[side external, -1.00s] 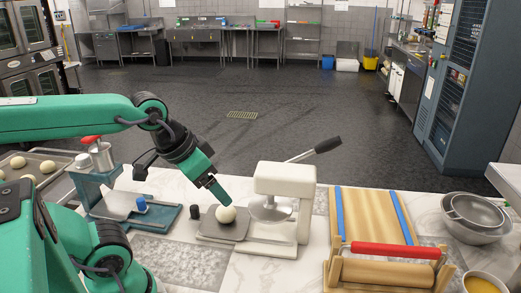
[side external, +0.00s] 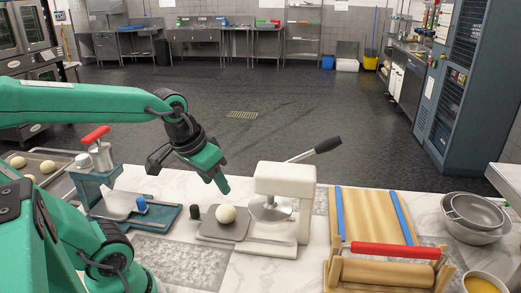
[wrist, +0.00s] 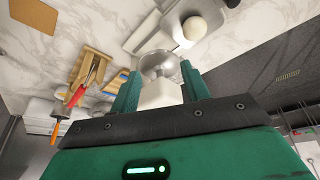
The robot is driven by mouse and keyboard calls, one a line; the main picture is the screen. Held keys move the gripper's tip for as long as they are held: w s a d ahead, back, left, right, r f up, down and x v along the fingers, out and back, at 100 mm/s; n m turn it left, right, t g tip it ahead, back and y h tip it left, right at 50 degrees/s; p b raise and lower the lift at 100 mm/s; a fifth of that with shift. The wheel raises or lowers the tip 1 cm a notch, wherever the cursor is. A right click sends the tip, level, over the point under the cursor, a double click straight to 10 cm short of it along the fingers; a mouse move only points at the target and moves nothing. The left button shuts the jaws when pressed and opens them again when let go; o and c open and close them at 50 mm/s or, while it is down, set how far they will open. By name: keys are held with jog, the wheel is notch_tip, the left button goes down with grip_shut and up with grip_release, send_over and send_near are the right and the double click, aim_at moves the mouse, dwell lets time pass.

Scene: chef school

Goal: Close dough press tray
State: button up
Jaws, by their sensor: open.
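The white dough press (side external: 284,185) stands on the marble counter, its black-ended lever (side external: 327,145) raised. Its grey tray (side external: 210,229) sticks out to the left, with a pale dough ball (side external: 226,214) on it and a black knob (side external: 194,213) at the outer end. My gripper (side external: 222,187) hangs empty above the tray, apart from the dough and the press. In the wrist view its open fingers (wrist: 159,88) frame the press's round metal plate (wrist: 161,65). The dough ball (wrist: 195,27) and part of the tray show beyond; the knob is at the top edge.
A blue press (side external: 122,205) with a red handle stands left of the tray. A wooden board with a rolling pin (side external: 388,272) and red handle lies to the right. Metal bowls (side external: 474,217) sit at far right. Bare marble lies in front of the tray.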

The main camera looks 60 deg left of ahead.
jog(key=w+a+f+n+g, duration=0.2)
jog(key=a+f+n, duration=0.3)
jog(key=a, duration=0.3)
jog(key=n+g, duration=0.2)
jog(key=n, duration=0.3)
send_over(195, 206)
jog(key=shift+h, duration=0.3)
notch_tip(195, 206, down, 7)
jog(key=shift+s+a+r, duration=0.1)
jog(key=shift+s, duration=0.05)
jog(key=shift+f, duration=0.2)
jog(key=shift+f, duration=3.75)
grip_shut()
